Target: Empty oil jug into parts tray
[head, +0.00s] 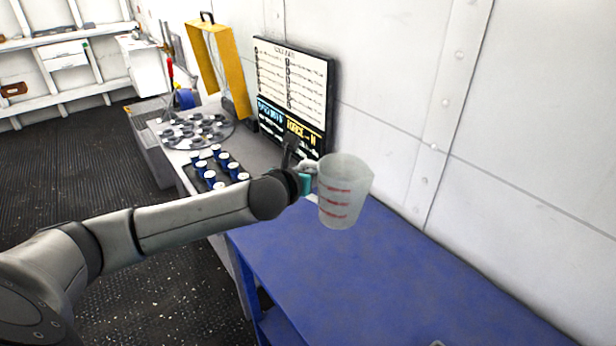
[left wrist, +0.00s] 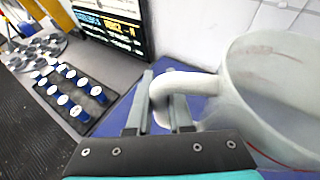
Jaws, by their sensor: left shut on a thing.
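A translucent oil jug (head: 345,190) with red measuring marks is held above the blue bench, roughly upright. My left gripper (head: 306,181) is shut on its handle, at the jug's left side. In the left wrist view the jug (left wrist: 275,90) fills the right side, with its handle between my fingers (left wrist: 160,115). I cannot make out the oil level inside. I see no tray surely marked as the parts tray. A round tray (head: 232,131) with several grey discs stands on the far grey bench. My right gripper is not in view.
The blue bench (head: 350,275) is mostly clear; a small grey piece shows at the bottom edge. A dark rack (head: 243,170) of several blue cans stands on the grey bench. A dark sign board (head: 293,95) and yellow frame (head: 222,70) stand by the white wall.

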